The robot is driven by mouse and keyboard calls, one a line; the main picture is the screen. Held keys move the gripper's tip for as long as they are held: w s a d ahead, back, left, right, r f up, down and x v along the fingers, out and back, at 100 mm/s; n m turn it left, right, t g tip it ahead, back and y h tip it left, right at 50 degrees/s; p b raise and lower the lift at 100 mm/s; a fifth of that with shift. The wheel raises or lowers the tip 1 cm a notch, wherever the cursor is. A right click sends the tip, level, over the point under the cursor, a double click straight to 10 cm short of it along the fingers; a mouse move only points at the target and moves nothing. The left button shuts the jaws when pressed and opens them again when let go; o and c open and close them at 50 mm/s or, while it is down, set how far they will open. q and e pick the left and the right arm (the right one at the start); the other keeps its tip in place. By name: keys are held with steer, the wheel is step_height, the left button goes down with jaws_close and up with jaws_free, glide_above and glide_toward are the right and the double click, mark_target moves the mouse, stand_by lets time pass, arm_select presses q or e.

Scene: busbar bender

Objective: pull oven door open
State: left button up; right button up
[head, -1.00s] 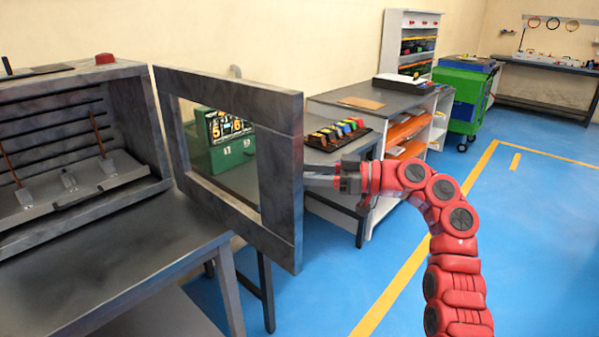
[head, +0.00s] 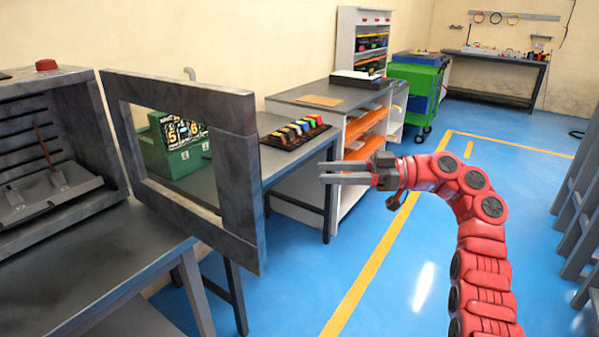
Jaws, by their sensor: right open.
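The oven (head: 60,215) is a dark grey box on a grey bench at the left, with shelves and metal parts inside. Its door (head: 238,190), a grey frame with a window opening, stands swung wide open on the oven's right side. My right gripper (head: 322,173) is to the right of the door's outer edge, apart from it. Its two fingers point left, open and empty. No handle shows on the door from here. My left gripper is not in view.
Behind the door are a green box (head: 180,158) and a tray of coloured parts (head: 297,132) on a workbench. A green cart (head: 416,92) stands farther back. A grey rack (head: 580,215) is at the right edge. Blue floor between is free.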

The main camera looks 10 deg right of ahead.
steer(key=v, duration=0.2)
steer(key=shift+s+d, duration=0.1)
steer(key=shift+d, duration=0.15)
